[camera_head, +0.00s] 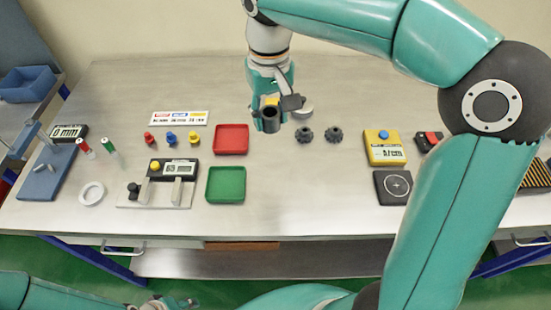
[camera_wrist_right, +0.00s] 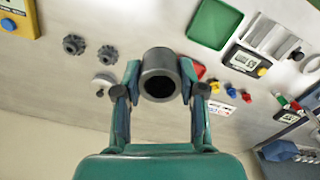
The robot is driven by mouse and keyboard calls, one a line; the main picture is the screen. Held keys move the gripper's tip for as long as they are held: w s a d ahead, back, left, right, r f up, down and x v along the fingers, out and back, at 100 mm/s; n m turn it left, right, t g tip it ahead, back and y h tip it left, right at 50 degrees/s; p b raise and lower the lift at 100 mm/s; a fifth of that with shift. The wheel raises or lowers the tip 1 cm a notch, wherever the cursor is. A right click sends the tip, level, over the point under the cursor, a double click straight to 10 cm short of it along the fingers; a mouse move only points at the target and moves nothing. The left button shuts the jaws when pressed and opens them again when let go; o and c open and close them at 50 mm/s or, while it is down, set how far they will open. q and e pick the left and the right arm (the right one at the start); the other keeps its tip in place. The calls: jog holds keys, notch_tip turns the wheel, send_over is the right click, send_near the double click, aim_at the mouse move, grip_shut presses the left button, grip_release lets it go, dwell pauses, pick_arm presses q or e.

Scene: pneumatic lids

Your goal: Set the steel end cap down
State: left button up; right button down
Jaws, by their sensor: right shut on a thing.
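My right gripper (camera_head: 270,106) hangs above the back middle of the table, fingers pointing down. It is shut on a dark grey hollow cylinder, which I take to be the steel end cap (camera_head: 270,116). In the right wrist view the cap (camera_wrist_right: 160,59) sits between the two fingers of the gripper (camera_wrist_right: 160,92), its round dark opening facing the camera. Its far end is hidden, and it looks clear of the table. Part of my left gripper (camera_head: 165,303) shows at the bottom edge, too cut off to read.
A red tray (camera_head: 231,139) and green tray (camera_head: 226,184) lie left of the held cap. Two dark gears (camera_head: 304,134) and a pale round disc (camera_head: 304,109) lie to its right. A yellow meter (camera_head: 385,148) and black pad (camera_head: 393,187) stand further right. The middle front is clear.

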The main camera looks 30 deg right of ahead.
send_over(274, 176)
notch_tip(274, 176, down, 13)
jog(key=shift+d+f, duration=0.1)
jog(key=shift+d, duration=0.05)
jog(key=shift+f+p, duration=0.3)
jog(key=shift+f, duration=2.05)
jog(key=shift+f, duration=0.2)
jog(key=c, duration=0.7)
grip_release()
jog(key=shift+r, duration=0.1)
jog(key=shift+r, duration=0.1)
